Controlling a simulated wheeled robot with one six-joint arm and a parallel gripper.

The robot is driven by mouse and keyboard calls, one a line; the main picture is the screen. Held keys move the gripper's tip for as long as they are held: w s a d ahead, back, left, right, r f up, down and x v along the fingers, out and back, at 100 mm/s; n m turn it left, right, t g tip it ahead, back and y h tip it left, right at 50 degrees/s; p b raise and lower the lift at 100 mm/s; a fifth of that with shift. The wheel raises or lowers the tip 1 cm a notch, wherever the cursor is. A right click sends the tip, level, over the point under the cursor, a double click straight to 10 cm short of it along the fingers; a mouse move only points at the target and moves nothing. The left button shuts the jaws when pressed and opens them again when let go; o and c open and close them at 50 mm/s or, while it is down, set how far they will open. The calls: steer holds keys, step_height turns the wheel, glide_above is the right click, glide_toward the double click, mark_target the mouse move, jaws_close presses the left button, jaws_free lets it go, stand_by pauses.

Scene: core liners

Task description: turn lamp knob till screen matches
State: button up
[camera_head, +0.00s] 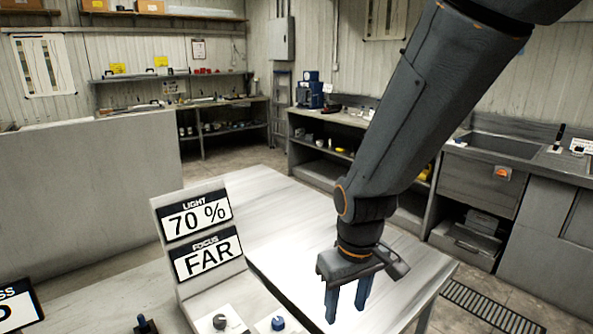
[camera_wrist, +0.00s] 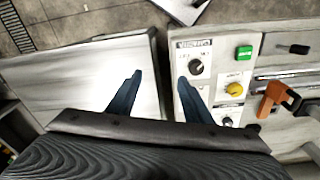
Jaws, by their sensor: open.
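A tilted sign screen shows LIGHT 70 % (camera_head: 196,215) above FOCUS FAR (camera_head: 208,256) in the head view. Below it are a dark knob (camera_head: 219,322) and a blue knob (camera_head: 278,323), both at the bottom edge. My gripper (camera_head: 346,300) is open and empty, with blue fingers pointing down, to the right of these knobs. In the wrist view my gripper (camera_wrist: 160,76) has its fingers spread; the right one overlaps a pale panel (camera_wrist: 215,75). That panel carries a black knob (camera_wrist: 196,66) and a yellow knob (camera_wrist: 234,89). I cannot tell which knob is the lamp's.
The pale panel also has a green button (camera_wrist: 244,52). An orange-handled part (camera_wrist: 272,97) lies to its right. Another screen (camera_head: 18,305) is cut off at the left. A bare white tabletop (camera_head: 330,235) lies behind my gripper.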

steer(key=s+d+m, duration=0.2)
steer(key=d+m, duration=0.3)
steer(key=d, duration=0.4)
steer(key=shift+s+d+b, duration=0.25)
steer(key=shift+d+b, duration=0.05)
steer(key=shift+d, duration=0.05)
stand_by(2.3)
